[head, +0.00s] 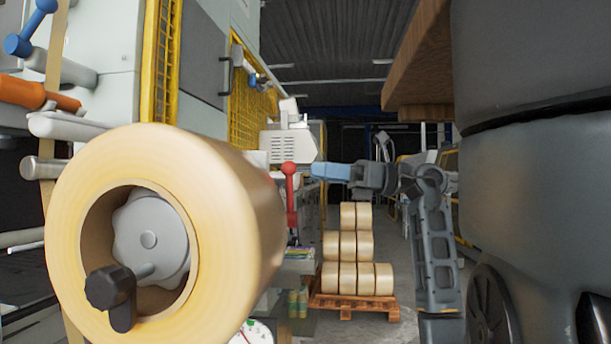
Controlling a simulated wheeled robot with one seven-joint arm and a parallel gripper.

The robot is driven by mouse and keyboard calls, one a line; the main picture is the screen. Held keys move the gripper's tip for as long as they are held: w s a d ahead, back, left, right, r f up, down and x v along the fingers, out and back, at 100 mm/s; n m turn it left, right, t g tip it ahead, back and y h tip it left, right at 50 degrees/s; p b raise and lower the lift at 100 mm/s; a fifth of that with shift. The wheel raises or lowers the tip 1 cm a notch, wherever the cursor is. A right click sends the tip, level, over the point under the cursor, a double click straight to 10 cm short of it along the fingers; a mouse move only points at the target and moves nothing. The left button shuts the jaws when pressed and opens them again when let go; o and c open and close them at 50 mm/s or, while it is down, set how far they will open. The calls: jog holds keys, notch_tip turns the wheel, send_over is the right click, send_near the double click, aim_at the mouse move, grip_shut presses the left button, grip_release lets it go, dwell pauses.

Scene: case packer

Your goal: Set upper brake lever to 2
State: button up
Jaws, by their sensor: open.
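A black lever (112,292) sits on the grey hub (150,242) of a large tan tape roll (238,205) in the left foreground. Its short arm points down. I cannot tell for sure whether it is the upper brake lever, and no number scale is readable on it. A red lever with a round knob (290,170) stands upright further back, right of the roll. My gripper (330,172), with blue-grey fingers, is open and seen side-on. It points left, right of the red knob in the picture, and appears empty. Contact with any lever is not visible.
A blue-knobbed lever (18,45) and an orange handle (25,92) are at upper left. Stacked tape rolls (347,246) stand on a wooden pallet (345,307) behind. Grey floor beside the pallet looks clear.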

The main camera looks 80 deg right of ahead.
jog(key=shift+s+d+f, duration=0.1)
jog(key=shift+s, duration=0.55)
jog(key=shift+s+d+f, duration=0.1)
jog(key=shift+s, duration=0.5)
